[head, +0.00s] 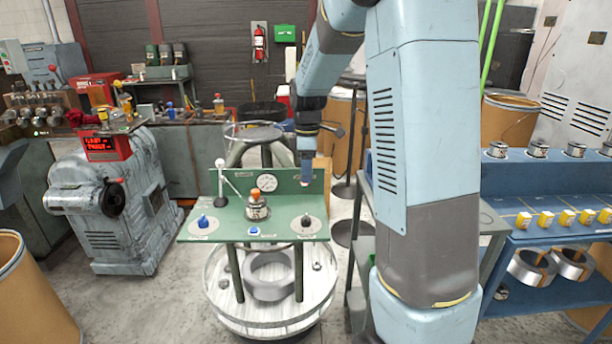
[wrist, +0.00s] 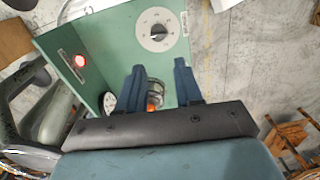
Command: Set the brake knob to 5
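The green spring-coiler panel (head: 225,229) stands in the middle of the head view. It carries a pale dial plate with a blue knob (head: 203,221) at left and another with a dark knob (head: 306,222) at right; I cannot tell which is the brake knob. My gripper (head: 307,178) hangs above the panel's right rear. In the wrist view, a pale round dial (wrist: 156,31) with a small dark pointer lies beyond my gripper (wrist: 159,65), whose two fingers are apart with nothing held. The dial's numbers are too small to read.
A gauge (head: 267,183) is on the green backboard. An orange-topped part (head: 257,206) and a blue button (head: 254,231) are on the panel. A lever with a white ball (head: 220,163) rises at left. A blue shelf (head: 540,190) stands at right. A red lamp (wrist: 80,61) shows in the wrist view.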

